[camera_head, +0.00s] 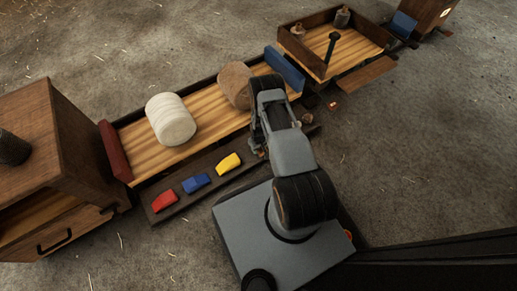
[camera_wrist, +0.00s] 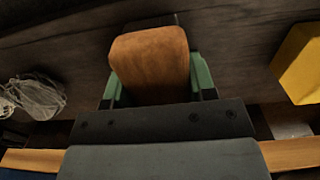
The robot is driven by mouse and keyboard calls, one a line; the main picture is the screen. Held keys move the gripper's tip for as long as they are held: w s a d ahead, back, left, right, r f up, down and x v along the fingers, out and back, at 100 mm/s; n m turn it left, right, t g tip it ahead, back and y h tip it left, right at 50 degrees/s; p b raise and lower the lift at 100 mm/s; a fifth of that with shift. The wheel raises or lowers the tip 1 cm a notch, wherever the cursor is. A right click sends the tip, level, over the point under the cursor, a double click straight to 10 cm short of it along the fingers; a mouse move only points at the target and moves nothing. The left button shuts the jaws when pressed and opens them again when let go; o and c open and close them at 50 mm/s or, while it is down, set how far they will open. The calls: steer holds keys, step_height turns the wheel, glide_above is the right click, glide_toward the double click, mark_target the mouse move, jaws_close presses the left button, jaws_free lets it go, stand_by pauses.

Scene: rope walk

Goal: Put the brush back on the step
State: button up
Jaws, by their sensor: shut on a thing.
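The brush (camera_wrist: 150,60) shows in the wrist view as a rounded orange-brown wooden block. My gripper (camera_wrist: 155,85) is shut on it, with a green finger pad at each side. Its underside is hidden. In the head view my gripper (camera_head: 259,148) is low over the right part of the step (camera_head: 207,191), a long dark plank in front of the bench, and the brush is hidden by my arm. The step's dark wood (camera_wrist: 60,42) lies behind the brush in the wrist view. I cannot tell whether the brush touches it.
A yellow block (camera_head: 228,162), a blue block (camera_head: 196,183) and a red block (camera_head: 164,201) lie left of my gripper. The yellow block (camera_wrist: 300,65) is close in the wrist view; a greyish netted thing (camera_wrist: 38,97) is opposite. White (camera_head: 171,119) and brown (camera_head: 235,84) coils lie behind.

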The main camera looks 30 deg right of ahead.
steer(key=shift+f, duration=0.15)
steer(key=o, duration=1)
step_height(320, 180, up, 12)
steer(key=p, duration=0.5)
steer(key=shift+f, duration=0.25)
steer(key=w+a+r+t, duration=0.1)
steer(key=a+r, duration=0.1)
steer(key=r, duration=1.1)
steer(key=w+a+r, duration=0.1)
steer(key=a+r, duration=0.1)
steer(key=r, duration=1.2)
steer(key=shift+m+t, duration=0.7)
steer(key=shift+t, duration=0.1)
steer(key=s+a+r, duration=0.2)
steer(key=s+r, duration=0.3)
steer(key=r, duration=0.1)
steer(key=s+a+r, duration=0.1)
steer(key=s+r, duration=0.5)
steer(key=s+a+r, duration=0.2)
steer(key=s+r, duration=0.4)
steer(key=r, duration=0.1)
steer(key=shift+s+a+r, duration=0.1)
steer(key=shift+s+a, duration=0.1)
steer(key=shift+a, duration=0.1)
